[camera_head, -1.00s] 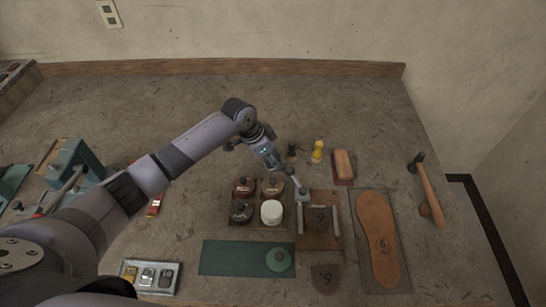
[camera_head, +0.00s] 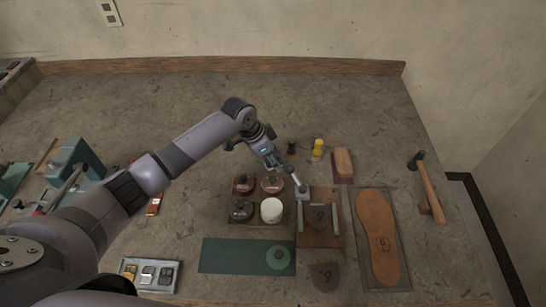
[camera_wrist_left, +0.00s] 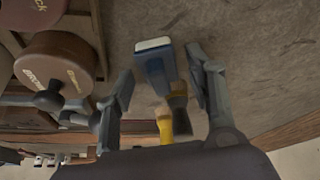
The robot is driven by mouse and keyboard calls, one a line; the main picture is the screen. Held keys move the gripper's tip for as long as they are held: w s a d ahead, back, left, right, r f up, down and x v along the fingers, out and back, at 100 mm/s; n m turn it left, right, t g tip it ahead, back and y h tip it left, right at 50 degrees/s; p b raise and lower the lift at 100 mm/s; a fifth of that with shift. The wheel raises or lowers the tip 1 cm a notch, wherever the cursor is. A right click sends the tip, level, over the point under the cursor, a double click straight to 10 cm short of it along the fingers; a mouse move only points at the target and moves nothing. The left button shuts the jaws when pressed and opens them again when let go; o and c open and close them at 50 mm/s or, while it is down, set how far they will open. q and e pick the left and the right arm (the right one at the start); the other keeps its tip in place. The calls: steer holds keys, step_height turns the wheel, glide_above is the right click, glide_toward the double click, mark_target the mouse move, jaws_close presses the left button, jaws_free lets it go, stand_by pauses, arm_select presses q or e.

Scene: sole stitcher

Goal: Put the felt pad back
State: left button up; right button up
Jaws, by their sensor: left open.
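In the left wrist view, a blue block with a white end (camera_wrist_left: 155,65), which may be the felt pad, shows between the spread fingers of my left gripper (camera_wrist_left: 165,95). I cannot tell whether a finger touches it. In the head view my left gripper (camera_head: 280,165) is low over the worktop, behind and right of the round pots. It is open. My right gripper is not in view.
A tray holds knobbed pots (camera_head: 242,211) and a white round one (camera_head: 271,211). A green disc (camera_head: 278,258) lies on a green mat (camera_head: 225,255). A yellow-handled brush (camera_head: 318,148), sole (camera_head: 378,235) and hammer (camera_head: 428,185) are to the right. The back worktop is clear.

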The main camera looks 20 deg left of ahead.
arm_select(q)
steer(key=b+v, duration=0.1)
steer(key=v, duration=1.1)
steer(key=shift+b, duration=0.3)
steer(key=shift+r, duration=0.1)
